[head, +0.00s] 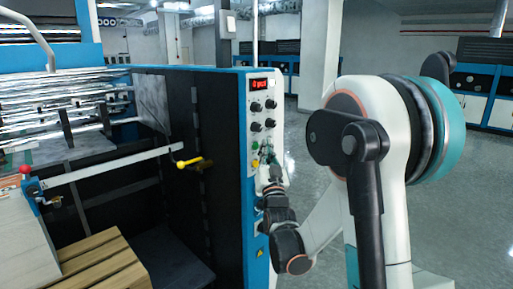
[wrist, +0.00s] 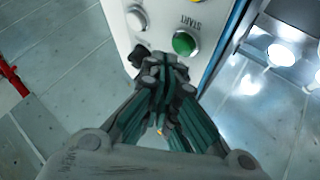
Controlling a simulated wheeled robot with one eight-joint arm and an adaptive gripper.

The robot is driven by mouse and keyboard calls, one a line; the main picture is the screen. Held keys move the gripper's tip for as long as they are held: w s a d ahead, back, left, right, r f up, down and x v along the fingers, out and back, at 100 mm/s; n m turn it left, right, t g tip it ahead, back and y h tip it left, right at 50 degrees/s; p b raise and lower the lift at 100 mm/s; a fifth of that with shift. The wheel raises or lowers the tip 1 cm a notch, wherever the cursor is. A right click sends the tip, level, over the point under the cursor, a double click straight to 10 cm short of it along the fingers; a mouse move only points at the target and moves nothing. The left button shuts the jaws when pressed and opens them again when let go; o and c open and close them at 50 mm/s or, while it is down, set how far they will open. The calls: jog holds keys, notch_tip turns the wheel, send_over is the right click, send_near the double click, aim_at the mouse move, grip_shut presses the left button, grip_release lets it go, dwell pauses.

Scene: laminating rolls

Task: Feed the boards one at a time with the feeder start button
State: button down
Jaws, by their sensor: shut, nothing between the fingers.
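The green start button (wrist: 184,43), with the word START printed beside it, sits on the white control panel (wrist: 160,12) in the wrist view. My gripper (wrist: 167,68) is shut and empty, its tips just short of the green button and close to the panel face. I cannot tell whether they touch the panel. In the head view my gripper (head: 268,160) is at the lower part of the panel (head: 262,94), and the arm hides some of the controls there. No board can be made out clearly.
The panel carries a red display (head: 260,85) and several black knobs (head: 270,104). A yellow handle (head: 194,163) and a red-knobbed lever (head: 25,170) are on the machine's left. Wooden slats (head: 95,262) lie at bottom left. Open floor lies right of the panel.

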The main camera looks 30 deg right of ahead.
jog(key=shift+w, duration=0.1)
dwell(0.7)
jog(key=shift+w+a, duration=0.15)
jog(key=shift+w, duration=0.15)
jog(key=shift+w+a, duration=0.15)
jog(key=shift+w, duration=0.25)
dwell(0.8)
jog(key=shift+s+d+b, duration=0.25)
jog(key=shift+s+b, duration=0.05)
jog(key=shift+s, duration=0.5)
